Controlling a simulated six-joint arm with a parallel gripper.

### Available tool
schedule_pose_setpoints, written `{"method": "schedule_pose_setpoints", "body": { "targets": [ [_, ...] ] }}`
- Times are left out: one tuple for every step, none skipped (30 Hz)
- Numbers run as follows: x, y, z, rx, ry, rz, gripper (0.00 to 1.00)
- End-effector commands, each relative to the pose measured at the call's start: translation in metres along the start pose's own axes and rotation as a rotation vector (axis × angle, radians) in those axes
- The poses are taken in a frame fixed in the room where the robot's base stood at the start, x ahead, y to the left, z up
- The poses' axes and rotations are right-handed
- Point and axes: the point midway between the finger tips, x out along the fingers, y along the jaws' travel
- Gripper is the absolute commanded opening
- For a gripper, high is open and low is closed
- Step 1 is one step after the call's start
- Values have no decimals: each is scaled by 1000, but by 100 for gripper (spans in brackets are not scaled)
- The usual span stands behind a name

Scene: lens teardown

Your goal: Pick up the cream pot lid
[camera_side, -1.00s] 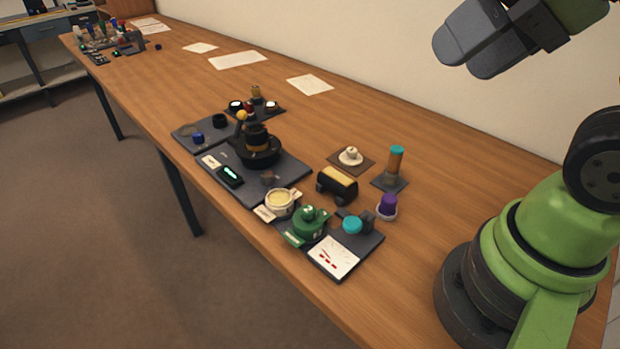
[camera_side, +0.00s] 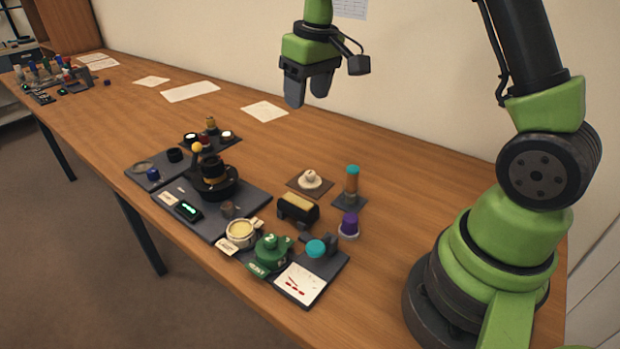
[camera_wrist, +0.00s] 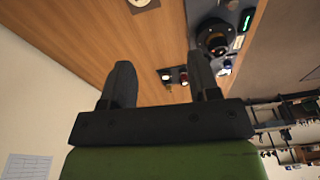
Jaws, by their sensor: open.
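The cream pot lid (camera_side: 310,178) is a small cream disc with a round knob, resting on a dark brown square pad (camera_side: 296,185). The cream pot (camera_side: 240,233) stands open near the table's front edge, with pale yellow contents. My gripper (camera_side: 308,88) is open and empty, high above the table behind the lid, fingers pointing down. A pale piece at the top edge there (camera_wrist: 139,3) looks like the lid, mostly cut off.
Close around the lid stand a teal-topped cylinder (camera_side: 352,184), a purple-topped piece (camera_side: 349,225) and a black holder with a cream bar (camera_side: 298,210). A green pot (camera_side: 271,250) and a black lens assembly (camera_side: 213,182) lie farther forward and left. The table's back strip is mostly clear.

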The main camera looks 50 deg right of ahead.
Motion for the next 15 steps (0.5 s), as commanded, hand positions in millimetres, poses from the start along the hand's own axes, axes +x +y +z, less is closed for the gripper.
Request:
{"method": "schedule_pose_setpoints", "body": {
  "targets": [
    [22, 10, -5, -13, -39, 5, 56],
    [33, 15, -8, -24, -57, 7, 56],
    [47, 21, -10, -37, -79, 9, 56],
    [56, 25, -11, -47, -94, 11, 56],
    [65, 29, -12, -56, -107, 12, 56],
    [75, 33, -13, -66, -122, 13, 56],
    [82, 36, -13, -72, -131, 13, 56],
    [88, 38, -13, -79, -140, 13, 56],
    [94, 41, -13, -85, -149, 13, 56],
    [98, 42, -12, -88, -155, 13, 56],
    [101, 44, -12, -91, -159, 13, 56],
    [106, 44, -12, -94, -163, 13, 56],
    [110, 45, -11, -95, -166, 13, 56],
    [114, 45, -10, -96, -167, 12, 56],
    [120, 45, -9, -96, -168, 12, 56]
  ]
}}
